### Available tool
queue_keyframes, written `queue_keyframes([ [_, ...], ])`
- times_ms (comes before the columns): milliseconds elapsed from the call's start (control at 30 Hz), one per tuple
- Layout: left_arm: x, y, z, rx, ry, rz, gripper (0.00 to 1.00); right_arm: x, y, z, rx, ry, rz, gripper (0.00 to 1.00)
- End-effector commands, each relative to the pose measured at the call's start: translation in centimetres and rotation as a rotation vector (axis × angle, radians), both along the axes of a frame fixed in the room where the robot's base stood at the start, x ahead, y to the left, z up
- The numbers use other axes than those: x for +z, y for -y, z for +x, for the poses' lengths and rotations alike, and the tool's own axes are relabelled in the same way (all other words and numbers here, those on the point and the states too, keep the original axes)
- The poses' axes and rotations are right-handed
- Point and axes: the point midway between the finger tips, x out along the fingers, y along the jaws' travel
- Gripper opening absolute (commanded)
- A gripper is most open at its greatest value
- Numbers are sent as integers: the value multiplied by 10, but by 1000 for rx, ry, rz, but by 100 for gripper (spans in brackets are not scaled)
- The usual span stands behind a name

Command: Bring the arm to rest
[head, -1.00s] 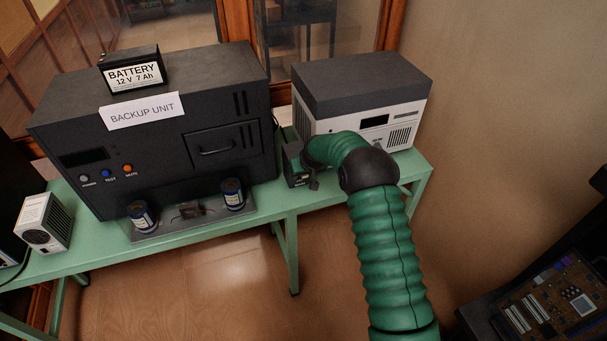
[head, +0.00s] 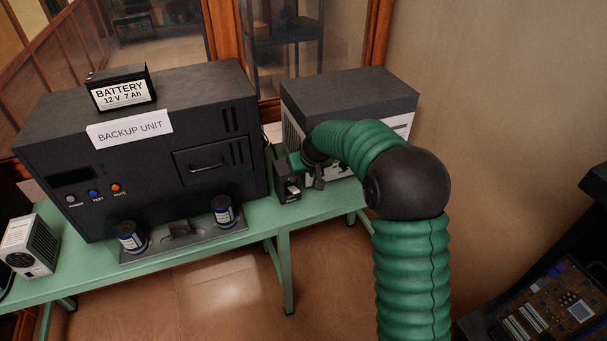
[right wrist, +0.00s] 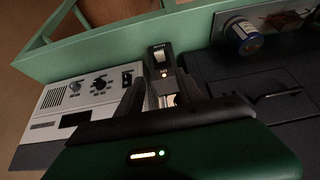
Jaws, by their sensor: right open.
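My right arm (head: 410,265), green and ribbed with a black elbow, reaches in from the lower right of the head view. Its gripper (head: 308,172) is above the green bench, at a small black switch box (head: 288,188). In the right wrist view the open gripper (right wrist: 160,92) has its two dark fingers apart, with the switch box (right wrist: 158,60) seen between and beyond them. The box has a pale rocker switch and a lit orange lamp. Nothing is seen held; whether the fingers touch the box I cannot tell. My left gripper is not in view.
The green bench (head: 262,222) holds a black backup unit (head: 140,190) with a battery (head: 122,90) on top, and a grey-white unit (head: 350,95) behind my gripper. Two blue cans (head: 223,211) stand on a plate in front. A circuit board (head: 555,305) lies lower right. Floor between is clear.

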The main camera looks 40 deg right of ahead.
Motion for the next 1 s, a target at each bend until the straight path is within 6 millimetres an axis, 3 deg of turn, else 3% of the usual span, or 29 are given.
queue_keyframes([
  [500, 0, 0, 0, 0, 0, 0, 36, 5, -1, -4, 0, -1, 1, 44],
  [567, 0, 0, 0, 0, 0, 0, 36, 4, -9, -7, 9, -8, 1, 44],
  [633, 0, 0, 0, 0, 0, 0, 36, -2, -31, -20, 32, -30, 5, 44],
  [733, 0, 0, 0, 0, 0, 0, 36, -18, -85, -61, 87, -88, 12, 44],
  [833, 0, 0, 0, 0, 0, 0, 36, -38, -140, -123, 146, -154, 20, 44],
  [900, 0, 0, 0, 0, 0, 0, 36, -52, -168, -168, 180, -197, 24, 44],
  [1000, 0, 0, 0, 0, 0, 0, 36, -68, -191, -220, 215, -244, 29, 44],
])
